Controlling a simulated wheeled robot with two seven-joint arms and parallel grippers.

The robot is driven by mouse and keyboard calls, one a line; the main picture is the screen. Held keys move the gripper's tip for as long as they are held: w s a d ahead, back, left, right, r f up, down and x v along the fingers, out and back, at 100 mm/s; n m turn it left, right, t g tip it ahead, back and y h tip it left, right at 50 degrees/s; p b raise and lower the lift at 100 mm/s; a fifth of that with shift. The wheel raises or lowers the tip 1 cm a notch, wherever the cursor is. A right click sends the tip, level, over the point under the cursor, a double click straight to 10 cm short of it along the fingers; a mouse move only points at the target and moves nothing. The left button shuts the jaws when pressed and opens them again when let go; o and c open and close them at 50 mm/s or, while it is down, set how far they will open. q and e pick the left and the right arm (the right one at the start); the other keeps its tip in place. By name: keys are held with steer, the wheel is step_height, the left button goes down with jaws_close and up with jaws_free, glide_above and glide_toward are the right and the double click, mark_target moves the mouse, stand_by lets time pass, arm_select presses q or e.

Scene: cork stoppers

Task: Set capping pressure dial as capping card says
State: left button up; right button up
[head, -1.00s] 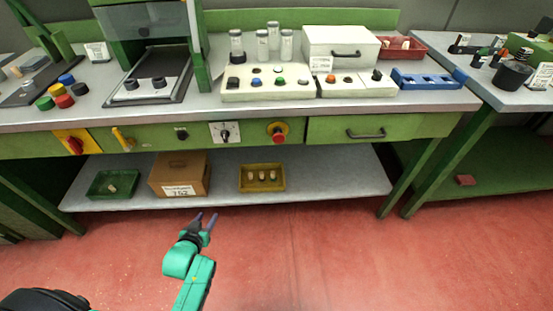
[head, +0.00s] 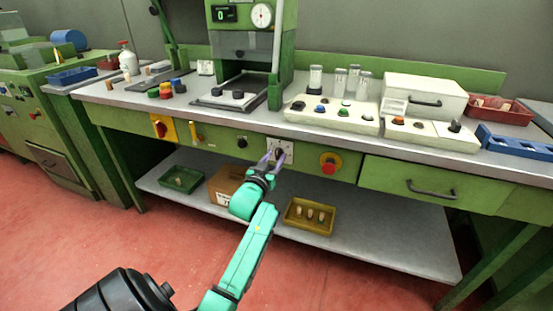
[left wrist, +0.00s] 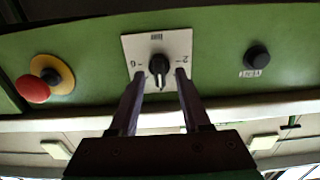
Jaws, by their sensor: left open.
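The dial is a black knob on a white square plate (head: 288,147) on the green front panel of the bench. In the left wrist view the black knob (left wrist: 158,66) shows on its plate, with a lighter pointer mark and partly legible figures at both sides. My left gripper (head: 273,157) is open right in front of the dial. In the left wrist view its two fingers (left wrist: 160,80) lie either side of the knob's lower part; contact cannot be told. Small white cards stand on the bench, one at the back (head: 205,68) and one by the white box (head: 393,105); their text is not legible.
A red emergency knob (head: 330,163) on a yellow disc sits right of the dial, a black button (head: 242,142) left of it. A drawer (head: 435,184) is further right. A lower shelf (head: 370,243) holds a cardboard box (head: 222,188) and a yellow tray (head: 296,228).

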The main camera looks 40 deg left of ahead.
arm_select(q)
steer(key=shift+w+a, duration=0.2)
steer(key=shift+w, duration=0.45)
jaws_close()
arm_select(e)
steer(key=shift+w+r, duration=0.1)
steer(key=shift+w, duration=0.1)
